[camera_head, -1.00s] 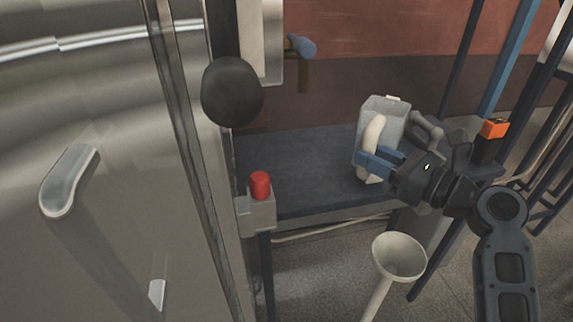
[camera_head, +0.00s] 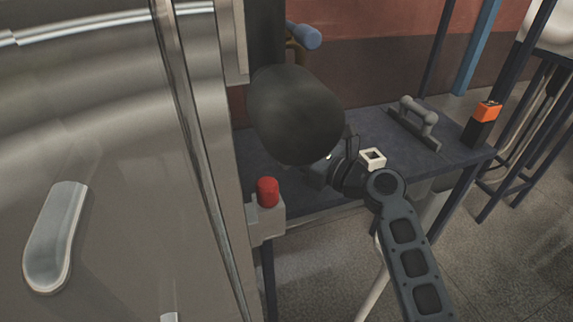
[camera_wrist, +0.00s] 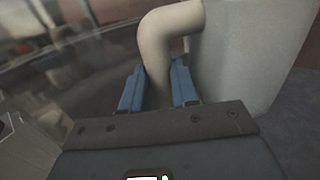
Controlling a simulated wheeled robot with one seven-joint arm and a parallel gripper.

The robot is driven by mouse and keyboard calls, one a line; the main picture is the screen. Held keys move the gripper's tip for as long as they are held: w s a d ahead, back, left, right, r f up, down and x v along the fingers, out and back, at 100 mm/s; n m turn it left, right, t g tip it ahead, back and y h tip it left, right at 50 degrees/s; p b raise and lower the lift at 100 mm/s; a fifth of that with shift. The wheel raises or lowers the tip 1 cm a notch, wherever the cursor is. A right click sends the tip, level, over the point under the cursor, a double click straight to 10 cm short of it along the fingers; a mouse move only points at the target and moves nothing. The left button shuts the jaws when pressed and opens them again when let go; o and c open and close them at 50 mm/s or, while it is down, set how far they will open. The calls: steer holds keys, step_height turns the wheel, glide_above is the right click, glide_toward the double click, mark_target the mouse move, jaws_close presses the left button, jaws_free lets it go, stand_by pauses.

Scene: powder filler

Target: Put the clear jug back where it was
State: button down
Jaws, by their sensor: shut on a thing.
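In the head view my wrist reaches over the dark blue bench (camera_head: 388,118). I cannot tell whether the jug touches the bench.
A red button (camera_head: 268,191) on a grey box stands at the bench's left front. A small white square piece (camera_head: 372,158) shows beside my wrist. A grey-handled tool (camera_head: 420,120) and an orange-topped post (camera_head: 487,112) are at the right. Steel cabinet doors (camera_head: 90,150) fill the left.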

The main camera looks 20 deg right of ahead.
mark_target(289, 168)
steer(key=shift+w+a+f, duration=0.3)
steer(key=shift+a+f, duration=0.05)
steer(key=shift+f, duration=1.85)
steer(key=shift+f+b, duration=0.15)
steer(key=shift+b, duration=0.15)
steer(key=c, duration=0.9)
jaws_free()
steer(key=shift+o, duration=0.2)
steer(key=shift+s, duration=0.1)
steer(key=b+v, duration=0.1)
steer(key=v, duration=1.1)
